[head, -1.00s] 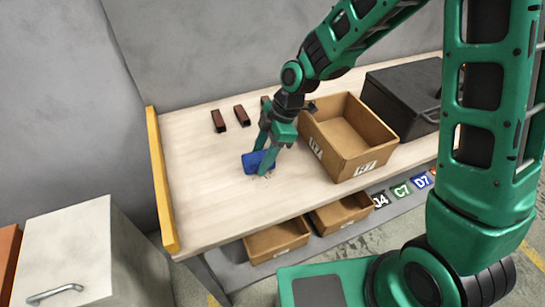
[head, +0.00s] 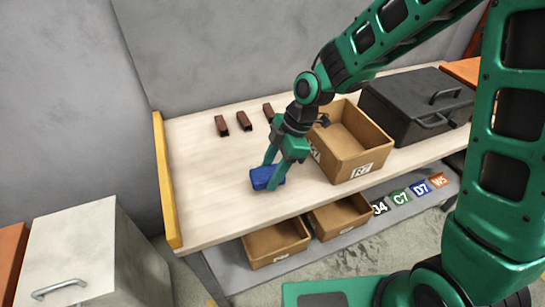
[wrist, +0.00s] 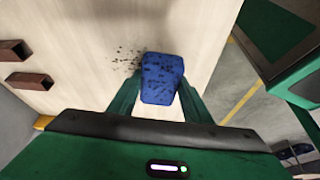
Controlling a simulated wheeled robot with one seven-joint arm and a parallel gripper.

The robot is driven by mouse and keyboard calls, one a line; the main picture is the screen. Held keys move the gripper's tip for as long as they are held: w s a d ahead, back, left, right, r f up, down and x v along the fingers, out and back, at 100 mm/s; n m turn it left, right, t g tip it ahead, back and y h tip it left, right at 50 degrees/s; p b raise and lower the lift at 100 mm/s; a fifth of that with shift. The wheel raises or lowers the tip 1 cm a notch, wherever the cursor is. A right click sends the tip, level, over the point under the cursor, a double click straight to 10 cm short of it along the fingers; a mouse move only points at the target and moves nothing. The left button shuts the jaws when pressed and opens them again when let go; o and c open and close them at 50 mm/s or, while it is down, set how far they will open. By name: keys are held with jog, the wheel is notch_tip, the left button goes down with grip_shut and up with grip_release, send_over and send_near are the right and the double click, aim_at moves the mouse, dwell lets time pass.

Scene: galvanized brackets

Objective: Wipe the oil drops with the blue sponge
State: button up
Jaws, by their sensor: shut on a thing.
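The blue sponge (head: 264,178) is between the fingers of my gripper (head: 270,176), low over the pale wooden workbench top (head: 205,185). In the wrist view my gripper (wrist: 158,98) is shut on the sponge (wrist: 162,75), whose face carries dark specks. The oil drops (wrist: 126,60) show in the wrist view as a cluster of small dark spots on the bench, just left of the sponge. Some may be hidden under it. In the head view I cannot make the drops out. I cannot tell whether the sponge touches the bench.
Several brown metal pieces (head: 244,121) lie toward the back of the bench. An open cardboard box (head: 350,165) stands close right of my gripper, with a black case (head: 415,100) beyond. A yellow edge strip (head: 166,185) bounds the left end. The bench's left part is clear.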

jog(key=shift+w+r, duration=0.1)
jog(key=shift+r, duration=2.55)
